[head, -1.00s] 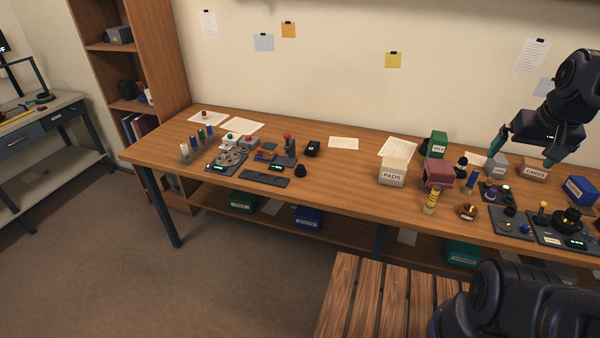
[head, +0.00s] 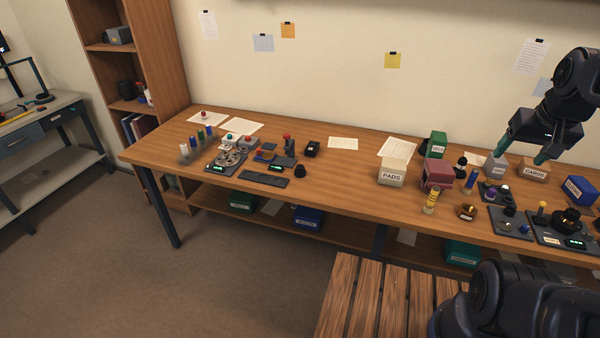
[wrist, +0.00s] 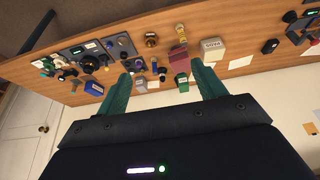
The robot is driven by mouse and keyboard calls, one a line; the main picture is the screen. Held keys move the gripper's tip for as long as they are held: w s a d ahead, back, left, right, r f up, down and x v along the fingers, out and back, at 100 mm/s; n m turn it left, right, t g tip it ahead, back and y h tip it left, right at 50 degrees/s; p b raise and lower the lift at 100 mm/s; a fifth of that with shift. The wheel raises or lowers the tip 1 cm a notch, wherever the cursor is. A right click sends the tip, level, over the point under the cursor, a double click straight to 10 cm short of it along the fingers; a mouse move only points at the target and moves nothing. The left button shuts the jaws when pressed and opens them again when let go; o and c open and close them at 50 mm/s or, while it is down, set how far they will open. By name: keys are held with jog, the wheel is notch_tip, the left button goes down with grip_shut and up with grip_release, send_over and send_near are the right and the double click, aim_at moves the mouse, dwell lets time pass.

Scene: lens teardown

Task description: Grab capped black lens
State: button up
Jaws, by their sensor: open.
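Several small black pieces are on the bench, and I cannot tell for sure which is the capped black lens. A short black domed piece (head: 300,170) stands alone near the front edge at centre-left. A black blocky piece (head: 312,148) is behind it; it also shows in the wrist view (wrist: 269,46). A dark bottle-like piece (head: 462,165) stands beside the maroon box at the right. My gripper (head: 522,158) is open and empty above the right part of the bench. In the wrist view its teal fingers (wrist: 162,72) are spread, with nothing between them but bench items farther off.
The PADS box (head: 391,174), maroon box (head: 437,174), green box (head: 436,144) and CARDS box (head: 534,170) crowd the right side. A dark device with a large black knob (head: 570,217) is at far right. A slatted wooden surface (head: 370,300) is in front.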

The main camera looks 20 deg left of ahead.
jog(key=w+a+r+m+g+y, duration=0.1)
jog(key=w+a, duration=0.6)
jog(key=w, duration=0.3)
jog(key=w+a+m+g, duration=0.1)
jog(key=w+a+m, duration=0.1)
jog(key=w+a, duration=0.7)
jog(key=m+g+h, duration=0.1)
jog(key=m+g, duration=0.2)
jog(key=m, duration=0.1)
send_over(300, 166)
jog(key=f, duration=2.9)
jog(key=shift+s+d+f, duration=0.15)
jog(key=shift+s+f, duration=0.05)
jog(key=shift+s, duration=0.15)
notch_tip(300, 166, down, 6)
jog(key=shift+r, duration=0.1)
jog(key=shift+w+f, duration=0.15)
jog(key=shift+f, duration=1.15)
jog(key=shift+w+f, duration=0.15)
jog(key=shift+f, duration=1.15)
jog(key=shift+c, duration=0.4)
